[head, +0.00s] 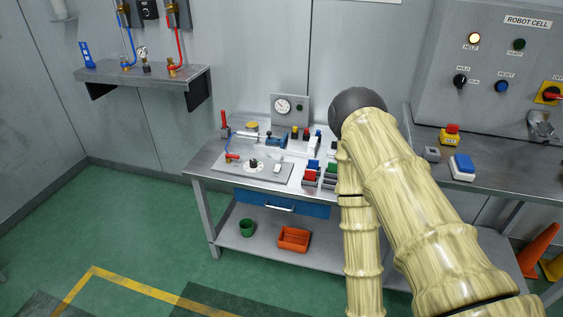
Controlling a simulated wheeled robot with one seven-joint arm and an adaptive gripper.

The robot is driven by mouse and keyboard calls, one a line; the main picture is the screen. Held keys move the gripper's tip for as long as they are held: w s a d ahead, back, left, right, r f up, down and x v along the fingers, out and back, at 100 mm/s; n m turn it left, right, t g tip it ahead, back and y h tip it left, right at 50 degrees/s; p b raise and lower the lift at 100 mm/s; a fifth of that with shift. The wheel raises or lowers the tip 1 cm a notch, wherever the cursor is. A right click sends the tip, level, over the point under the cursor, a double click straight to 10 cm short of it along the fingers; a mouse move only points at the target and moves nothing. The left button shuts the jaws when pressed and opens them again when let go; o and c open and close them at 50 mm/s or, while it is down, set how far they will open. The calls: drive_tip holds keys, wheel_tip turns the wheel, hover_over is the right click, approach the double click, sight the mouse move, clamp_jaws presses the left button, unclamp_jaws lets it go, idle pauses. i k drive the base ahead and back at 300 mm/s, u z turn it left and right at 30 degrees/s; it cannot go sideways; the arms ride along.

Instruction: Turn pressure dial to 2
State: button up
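A black knob (253,163) on a white round scale sits on a flat grey panel (226,165) on the workbench; it looks like the dial, but its numbers and pointer are too small to read. A round white gauge (283,105) on an upright grey plate stands behind it at the back of the bench. My arm, with a pale wood-like surface, rises at the right of the picture and ends in a dark rounded joint. My gripper is not visible. The arm is to the right of the knob and apart from it in the picture.
The workbench (205,160) carries a red-handled lever (224,121), several small red, blue and green bins, and a blue drawer (285,204). My arm hides its right end. A control cabinet (490,60) stands at right. Green floor is open at left.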

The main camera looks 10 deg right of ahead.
sight(253, 162)
drive_tip(key=z, duration=1.35)
drive_tip(key=i, duration=1.3)
drive_tip(key=u, duration=2.25)
